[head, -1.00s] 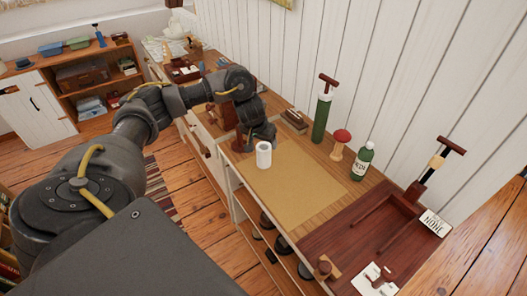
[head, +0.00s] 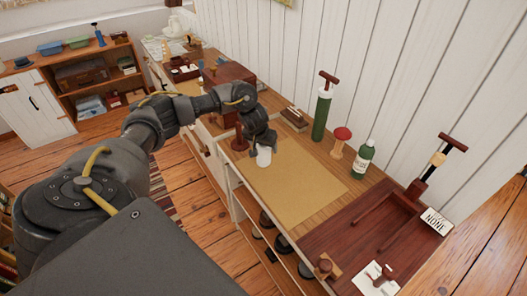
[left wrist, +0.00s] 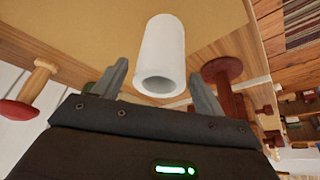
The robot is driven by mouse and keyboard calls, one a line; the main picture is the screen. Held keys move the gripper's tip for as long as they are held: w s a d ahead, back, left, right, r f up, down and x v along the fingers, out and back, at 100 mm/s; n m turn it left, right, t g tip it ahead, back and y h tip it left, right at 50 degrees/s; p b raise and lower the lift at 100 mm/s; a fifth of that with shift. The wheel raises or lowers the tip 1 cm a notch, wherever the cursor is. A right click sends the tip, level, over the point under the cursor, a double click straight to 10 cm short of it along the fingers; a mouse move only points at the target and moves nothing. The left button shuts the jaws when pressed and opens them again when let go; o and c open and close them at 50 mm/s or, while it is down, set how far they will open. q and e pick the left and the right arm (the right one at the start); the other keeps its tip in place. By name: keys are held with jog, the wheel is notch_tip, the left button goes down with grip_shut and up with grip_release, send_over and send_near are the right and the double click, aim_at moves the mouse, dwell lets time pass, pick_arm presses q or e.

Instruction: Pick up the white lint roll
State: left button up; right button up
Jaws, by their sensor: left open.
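The white lint roll (head: 264,157) stands upright on the tan mat (head: 296,190) near its far left end. In the left wrist view the roll (left wrist: 162,55) shows as a white tube with its hollow end toward me. My left gripper (head: 263,143) is just behind and above the roll in the head view, partly covering its top. In the left wrist view the open fingers of the left gripper (left wrist: 160,85) stand on either side of the roll's near end, with gaps showing. My right gripper is not in view.
A dark red wooden stand (left wrist: 222,75) is close beside the left gripper's finger. A green cylinder pump (head: 322,110), a red-capped wooden piece (head: 340,140) and a green bottle (head: 363,158) stand along the wall. A dark red tray (head: 350,240) lies at right.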

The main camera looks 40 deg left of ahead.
pick_arm(q)
jog(key=shift+x, duration=1.55)
jog(key=shift+r, duration=0.1)
jog(key=shift+c, duration=0.3)
jog(key=shift+w, duration=0.1)
jog(key=c, duration=0.9)
jog(key=shift+c, duration=0.6)
jog(key=shift+r, duration=0.1)
